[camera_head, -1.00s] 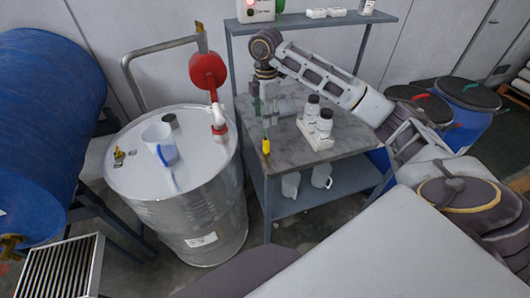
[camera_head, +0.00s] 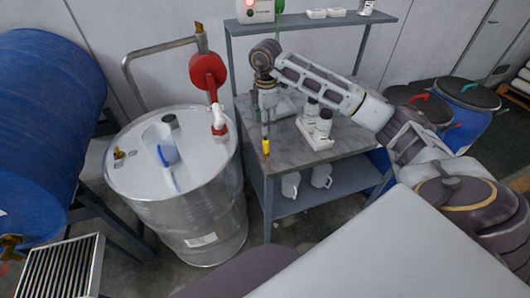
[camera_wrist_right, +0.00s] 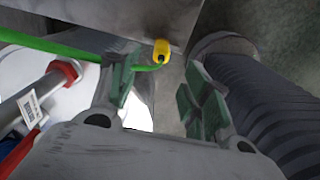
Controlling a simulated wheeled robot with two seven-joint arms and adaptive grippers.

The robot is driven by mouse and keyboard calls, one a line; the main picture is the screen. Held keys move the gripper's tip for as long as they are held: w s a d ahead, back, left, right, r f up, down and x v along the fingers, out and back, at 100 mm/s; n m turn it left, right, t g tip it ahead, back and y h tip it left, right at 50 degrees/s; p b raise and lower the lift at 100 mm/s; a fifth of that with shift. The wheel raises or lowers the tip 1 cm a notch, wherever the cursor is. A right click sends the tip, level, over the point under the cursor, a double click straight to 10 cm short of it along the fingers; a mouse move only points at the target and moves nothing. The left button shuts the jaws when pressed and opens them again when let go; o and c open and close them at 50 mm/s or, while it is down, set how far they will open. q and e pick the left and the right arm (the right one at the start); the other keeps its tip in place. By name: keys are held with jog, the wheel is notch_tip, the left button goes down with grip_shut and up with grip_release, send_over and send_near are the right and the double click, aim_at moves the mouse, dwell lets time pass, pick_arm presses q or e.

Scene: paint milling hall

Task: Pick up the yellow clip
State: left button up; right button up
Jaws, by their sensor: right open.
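The yellow clip (camera_head: 266,146) hangs at the front left edge of the grey table in the head view. In the right wrist view the yellow clip (camera_wrist_right: 161,50) sits at the table's edge, on the end of a green cable (camera_wrist_right: 70,50). My right gripper (camera_head: 265,122) is above and close to the clip in the head view. In the wrist view my right gripper (camera_wrist_right: 160,92) is open, with nothing between its green-padded fingers; the clip appears just beyond them. Whether a finger touches the cable cannot be told. My left gripper is not in view.
White-labelled bottles (camera_head: 322,124) stand on the table, right of my gripper. A shelf (camera_head: 310,22) rises behind.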

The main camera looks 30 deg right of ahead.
aim_at(265, 140)
jog(key=shift+f, duration=2.95)
jog(key=shift+p, duration=0.3)
jog(key=shift+s+a+f+p, duration=0.15)
jog(key=shift+f+p, duration=0.45)
jog(key=shift+f, duration=1.95)
grip_shut()
